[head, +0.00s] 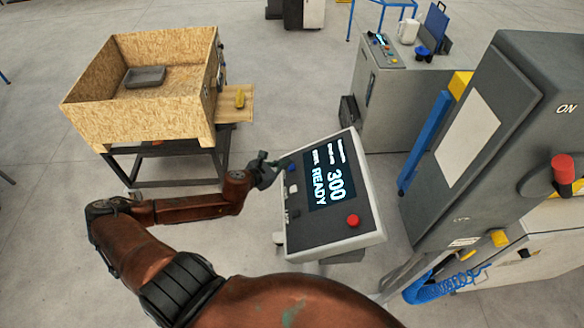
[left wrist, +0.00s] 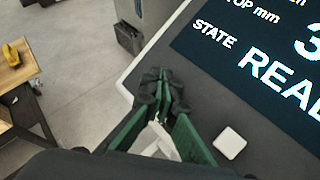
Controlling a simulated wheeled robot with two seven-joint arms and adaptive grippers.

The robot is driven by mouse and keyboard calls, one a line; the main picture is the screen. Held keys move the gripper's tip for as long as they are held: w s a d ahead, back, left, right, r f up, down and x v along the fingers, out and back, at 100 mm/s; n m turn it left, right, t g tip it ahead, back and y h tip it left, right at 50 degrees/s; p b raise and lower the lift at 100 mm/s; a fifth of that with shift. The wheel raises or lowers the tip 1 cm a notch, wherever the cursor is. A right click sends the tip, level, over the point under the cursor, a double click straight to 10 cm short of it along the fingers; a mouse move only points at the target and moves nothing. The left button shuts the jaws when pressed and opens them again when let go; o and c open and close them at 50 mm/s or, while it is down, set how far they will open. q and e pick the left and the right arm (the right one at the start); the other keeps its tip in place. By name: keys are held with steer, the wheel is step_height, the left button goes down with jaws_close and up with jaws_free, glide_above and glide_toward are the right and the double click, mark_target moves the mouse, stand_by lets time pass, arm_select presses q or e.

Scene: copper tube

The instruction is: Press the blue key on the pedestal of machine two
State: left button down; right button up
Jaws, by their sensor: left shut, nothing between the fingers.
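The pedestal panel (head: 328,240) stands in the middle of the head view, tilted, with a lit screen (head: 328,183) reading "300" and "READY". A small dark bluish key (head: 291,167) shows at its upper left, above a white key (head: 292,189). A red button (head: 353,220) sits at the lower right. My left gripper (head: 266,166) is shut and empty at the panel's upper left edge, close to the bluish key. In the left wrist view its fingers (left wrist: 160,88) are over the panel corner beside the white key (left wrist: 229,143). The bluish key is hidden there; contact cannot be told.
A wooden box (head: 140,105) on a dark stand, holding a grey tray (head: 145,77), is at the upper left. A tall grey machine (head: 495,130) stands close on the right. A grey cabinet (head: 400,105) with controls is behind the panel. Open floor lies between box and panel.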

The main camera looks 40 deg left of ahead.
arm_select(q)
steer(key=shift+f, duration=0.1)
stand_by(0.6)
steer(key=shift+w+d+f, duration=0.15)
steer(key=shift+f, duration=0.15)
steer(key=shift+w+d+f, duration=0.1)
steer(key=shift+d+f, duration=0.1)
steer(key=shift+f, duration=0.2)
stand_by(0.8)
steer(key=shift+s+a+r+p, duration=0.2)
steer(key=shift+r+p, duration=0.1)
steer(key=shift+r, duration=0.1)
steer(key=shift+s+a+r+p, duration=0.1)
steer(key=shift+a+r+p, duration=0.05)
steer(key=shift+r+p, duration=0.2)
